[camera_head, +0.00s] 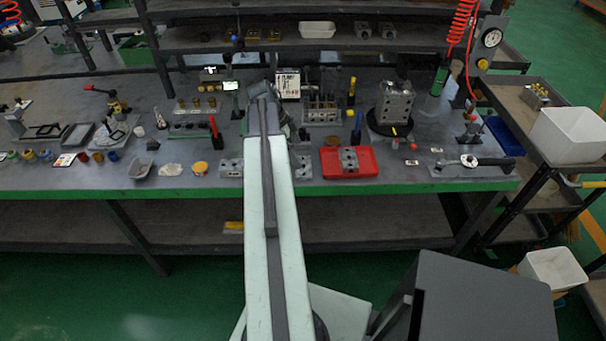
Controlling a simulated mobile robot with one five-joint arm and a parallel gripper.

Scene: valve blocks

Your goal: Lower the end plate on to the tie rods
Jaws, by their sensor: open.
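My arm reaches forward over the middle of the bench. Its grey wrist links show at the far end, but the gripper's fingers are hidden behind the arm. A grey block with holes (349,160) lies in a red tray (367,171) right of my arm; I cannot tell whether it is the end plate. A stack of grey valve blocks (396,104) stands on a round black base farther right. A rack with upright dark parts (322,111) stands behind the red tray. I cannot make out the tie rods for certain at this size.
Grey metal pieces show at the front edge left (230,168) and right (301,166) of my arm. Small dishes, fittings and a red-handled tool (213,127) crowd the left side. Shelves run behind. A white bin (568,135) stands on the right cart.

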